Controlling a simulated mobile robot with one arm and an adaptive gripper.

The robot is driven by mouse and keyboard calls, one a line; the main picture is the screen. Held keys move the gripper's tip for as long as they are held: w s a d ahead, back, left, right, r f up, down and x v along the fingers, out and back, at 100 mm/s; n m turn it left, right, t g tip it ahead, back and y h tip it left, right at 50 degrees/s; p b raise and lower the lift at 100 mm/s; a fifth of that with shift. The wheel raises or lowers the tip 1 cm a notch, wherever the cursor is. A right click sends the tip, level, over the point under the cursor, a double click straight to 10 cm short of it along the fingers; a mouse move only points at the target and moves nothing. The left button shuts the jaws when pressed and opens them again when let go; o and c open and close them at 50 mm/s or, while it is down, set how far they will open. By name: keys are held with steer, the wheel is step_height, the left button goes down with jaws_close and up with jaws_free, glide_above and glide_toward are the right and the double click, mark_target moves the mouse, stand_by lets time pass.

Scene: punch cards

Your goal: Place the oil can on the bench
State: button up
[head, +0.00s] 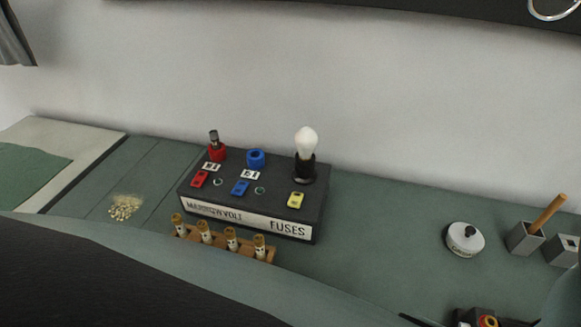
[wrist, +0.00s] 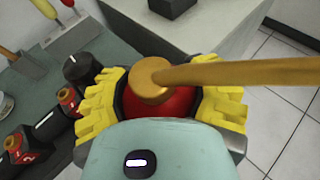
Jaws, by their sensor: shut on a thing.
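In the wrist view, my gripper (wrist: 160,102) with yellow ribbed fingers is shut on the oil can (wrist: 172,102). The can has a red body and a brass-coloured cap with a long spout pointing right. Its lower part is hidden by my gripper. The green bench (head: 365,245) runs along the white wall in the head view. It also shows at the left of the wrist view (wrist: 42,92). Neither the can nor my gripper is clearly seen in the head view.
A black fuse tester (head: 275,190) with a bulb stands on the bench, a wooden rack (head: 222,242) of fuses before it. A white round tin (head: 464,240) and a grey holder (head: 525,238) are at right. Bench between tester and tin is clear. Tiled floor (wrist: 285,110) shows right.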

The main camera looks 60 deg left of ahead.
step_height(320, 180, down, 3)
steer(key=shift+a+r, duration=0.1)
steer(key=shift+a, duration=0.05)
steer(key=shift+f+b, duration=0.65)
steer(key=shift+f, duration=1.75)
steer(key=o, duration=1.5)
steer(key=shift+f, duration=0.1)
steer(key=shift+c, duration=0.2)
steer(key=v, duration=1.2)
